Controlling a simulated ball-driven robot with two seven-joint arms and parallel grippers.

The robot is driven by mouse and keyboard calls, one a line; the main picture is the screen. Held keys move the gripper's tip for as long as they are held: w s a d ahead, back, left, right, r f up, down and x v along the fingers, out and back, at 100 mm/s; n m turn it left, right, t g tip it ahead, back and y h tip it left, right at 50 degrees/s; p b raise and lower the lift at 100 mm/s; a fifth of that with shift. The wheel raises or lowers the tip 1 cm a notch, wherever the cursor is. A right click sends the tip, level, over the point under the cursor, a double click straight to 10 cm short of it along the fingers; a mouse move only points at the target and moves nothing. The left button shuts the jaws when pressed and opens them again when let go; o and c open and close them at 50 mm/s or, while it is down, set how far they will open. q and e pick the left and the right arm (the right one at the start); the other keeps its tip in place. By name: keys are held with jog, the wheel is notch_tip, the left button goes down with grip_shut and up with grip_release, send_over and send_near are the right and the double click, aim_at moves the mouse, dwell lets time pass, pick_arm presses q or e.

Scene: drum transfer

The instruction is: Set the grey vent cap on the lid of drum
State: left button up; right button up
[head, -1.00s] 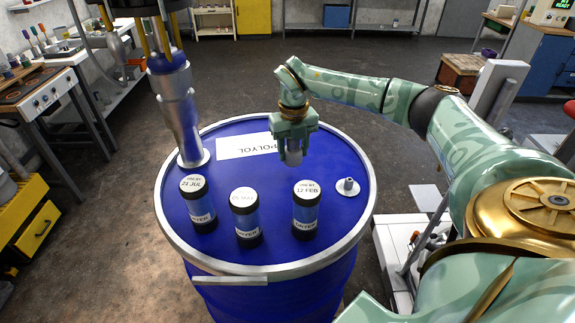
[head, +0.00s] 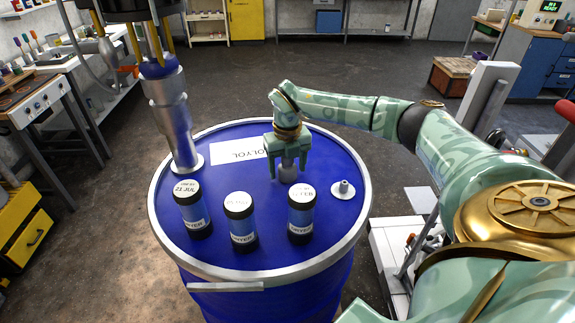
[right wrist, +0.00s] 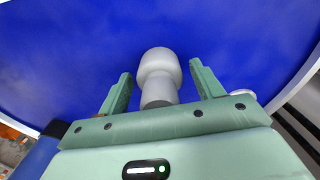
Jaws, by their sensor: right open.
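The grey vent cap (head: 289,175) appears to stand upright on the blue drum lid (head: 250,182), just below the white POLYOL label. My right gripper (head: 288,167) is open, with its fingers on both sides of the cap. In the right wrist view, the pale grey cap (right wrist: 158,65) shows between the two green fingers, with a gap on each side. Its narrower lower part is partly hidden by the gripper body. The lid (right wrist: 60,65) fills the background there. My left gripper is out of view.
Three dark canisters with blue labels stand on the lid: left (head: 192,212), middle (head: 240,222), right (head: 301,212). A small pale flanged fitting (head: 343,190) sits at right. A metal tube (head: 177,120) stands at the rear left. The drum's metal rim (head: 360,235) surrounds the lid.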

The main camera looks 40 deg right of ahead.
notch_tip(320, 180, up, 12)
jog(key=shift+r+p, duration=0.2)
jog(key=shift+p, duration=0.7)
